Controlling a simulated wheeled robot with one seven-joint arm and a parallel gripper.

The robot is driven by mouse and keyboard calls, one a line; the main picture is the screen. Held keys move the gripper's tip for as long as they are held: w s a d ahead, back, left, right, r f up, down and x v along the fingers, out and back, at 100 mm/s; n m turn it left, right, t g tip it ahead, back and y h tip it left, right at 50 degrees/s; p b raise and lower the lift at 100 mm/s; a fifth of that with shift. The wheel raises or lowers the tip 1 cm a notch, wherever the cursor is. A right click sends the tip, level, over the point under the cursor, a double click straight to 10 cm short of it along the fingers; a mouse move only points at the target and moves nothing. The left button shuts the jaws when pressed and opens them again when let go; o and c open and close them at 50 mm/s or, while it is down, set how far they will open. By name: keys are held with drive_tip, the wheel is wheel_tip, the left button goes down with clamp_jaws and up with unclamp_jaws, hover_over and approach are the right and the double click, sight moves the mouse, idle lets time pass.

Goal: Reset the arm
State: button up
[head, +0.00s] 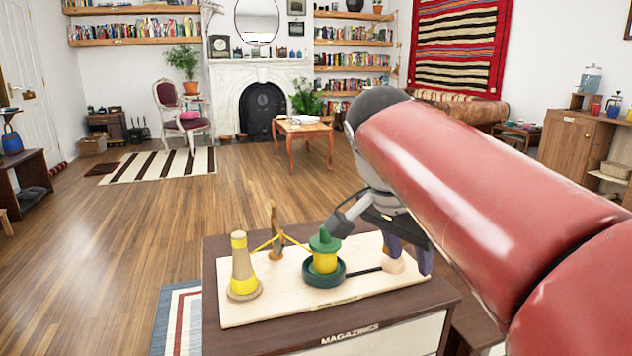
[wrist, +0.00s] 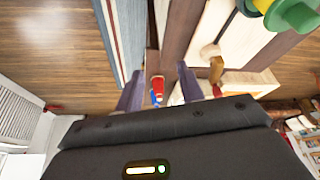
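My gripper (head: 408,258) is at the right end of a pale wooden board (head: 300,308), with its purple fingers pointing down. In the wrist view my gripper (wrist: 160,74) has its two fingers spread apart, with nothing seen held between them. Whether the fingers touch the board or cabinet cannot be told. My red arm reaches in from the right and hides part of the cabinet.
The board lies on a brown cabinet (head: 380,338) marked "MAGAZINES". It bears a yellow-and-tan cone (head: 243,265), a green-and-yellow piece (head: 325,257) and a wooden peg (head: 275,228). A yellow cord runs between them. Open floor (head: 200,215) lies beyond.

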drive_tip(key=s+d+f+n+t+y, duration=0.2)
drive_tip(key=s+f+n, duration=0.8)
drive_tip(key=f, duration=0.7)
drive_tip(key=s+y, duration=0.1)
drive_tip(key=s, duration=0.2)
drive_tip(key=shift+s+f+t+y, duration=0.2)
drive_tip(key=shift+s+t+y, duration=0.1)
drive_tip(key=shift+t, duration=0.1)
drive_tip(key=shift+d, duration=0.1)
